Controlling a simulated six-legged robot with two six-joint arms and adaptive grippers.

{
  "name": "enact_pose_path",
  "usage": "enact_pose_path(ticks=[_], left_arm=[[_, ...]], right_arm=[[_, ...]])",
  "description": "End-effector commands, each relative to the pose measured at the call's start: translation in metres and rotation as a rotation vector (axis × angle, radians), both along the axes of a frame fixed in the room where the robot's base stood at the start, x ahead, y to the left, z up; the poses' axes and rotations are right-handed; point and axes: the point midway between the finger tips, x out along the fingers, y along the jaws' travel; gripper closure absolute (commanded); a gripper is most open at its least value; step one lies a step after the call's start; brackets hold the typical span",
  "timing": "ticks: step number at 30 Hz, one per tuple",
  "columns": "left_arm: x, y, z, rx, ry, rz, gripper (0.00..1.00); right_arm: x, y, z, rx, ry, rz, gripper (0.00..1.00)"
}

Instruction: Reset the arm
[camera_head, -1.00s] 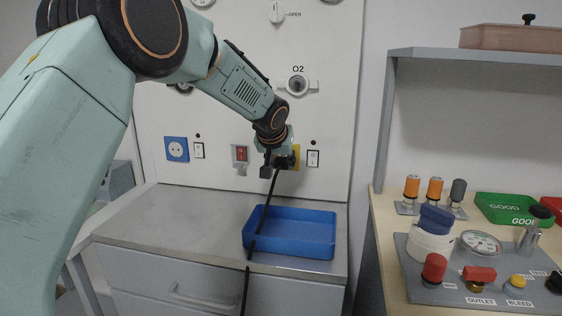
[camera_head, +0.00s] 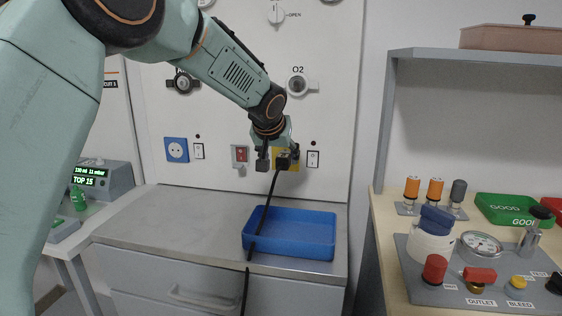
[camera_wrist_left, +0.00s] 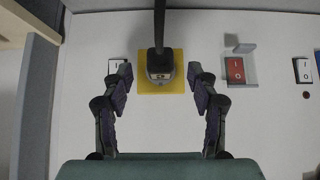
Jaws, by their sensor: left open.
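My left arm reaches in from the left in the head view. Its left gripper (camera_head: 278,160) is open in front of the white wall panel. The fingers are spread on either side of a black plug (camera_head: 284,161) in a yellow socket (camera_head: 293,165). In the left wrist view, the plug (camera_wrist_left: 160,65) sits on the yellow plate (camera_wrist_left: 177,83) just beyond the open fingertips (camera_wrist_left: 160,80), apart from them. A black cable (camera_head: 268,205) hangs from the plug across the blue tray. My right gripper is not in view.
A blue tray (camera_head: 322,214) stands on the steel counter (camera_head: 185,205) below. A red switch (camera_wrist_left: 235,70) and other switches flank the socket. A ventilator (camera_head: 108,178) with a lit display is at left. A bench at right holds a gauge panel (camera_head: 410,240).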

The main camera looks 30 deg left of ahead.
Motion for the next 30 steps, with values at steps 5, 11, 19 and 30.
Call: enact_pose_path(ticks=[5, 11, 19, 30], left_arm=[[-0.024, -0.006, 0.029, 0.000, -0.004, -0.001, 0.41], [-0.045, -0.012, 0.051, 0.000, -0.003, -0.001, 0.41], [-0.055, -0.014, 0.061, 0.000, -0.001, 0.000, 0.41], [-0.057, -0.015, 0.061, 0.001, -0.001, -0.001, 0.41]], right_arm=[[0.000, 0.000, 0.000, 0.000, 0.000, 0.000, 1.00], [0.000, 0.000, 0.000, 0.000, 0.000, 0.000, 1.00], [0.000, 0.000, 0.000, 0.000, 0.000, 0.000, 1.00], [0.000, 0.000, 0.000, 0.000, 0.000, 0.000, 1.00]])
